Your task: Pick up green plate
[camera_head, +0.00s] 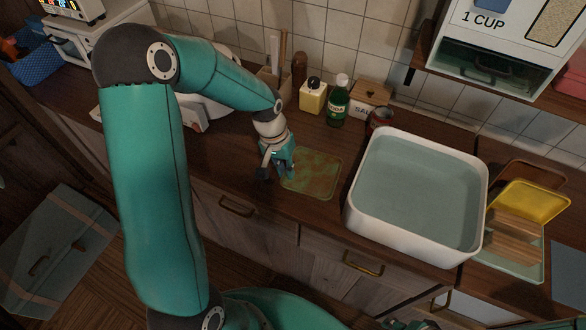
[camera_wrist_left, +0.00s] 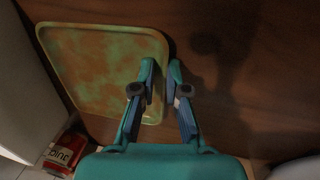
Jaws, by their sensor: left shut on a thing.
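The green plate (camera_head: 318,175) is a square, rimmed plate with brown-orange mottling. It lies at the counter's front, left of the white tub, and fills the upper left of the left wrist view (camera_wrist_left: 95,65). My left gripper (camera_head: 280,172) is at the plate's left edge in the head view. In the wrist view its fingers (camera_wrist_left: 166,95) are closed on the plate's rim, one finger on each side. I cannot tell whether the plate is lifted off the counter. A small part of my right arm's end (camera_head: 410,323) shows at the bottom edge; its fingers are unclear.
A white tub of water (camera_head: 372,212) stands right of the plate. Behind are a yellow soap bottle (camera_head: 313,98), a green bottle (camera_head: 338,105) and a red can (camera_head: 379,121).

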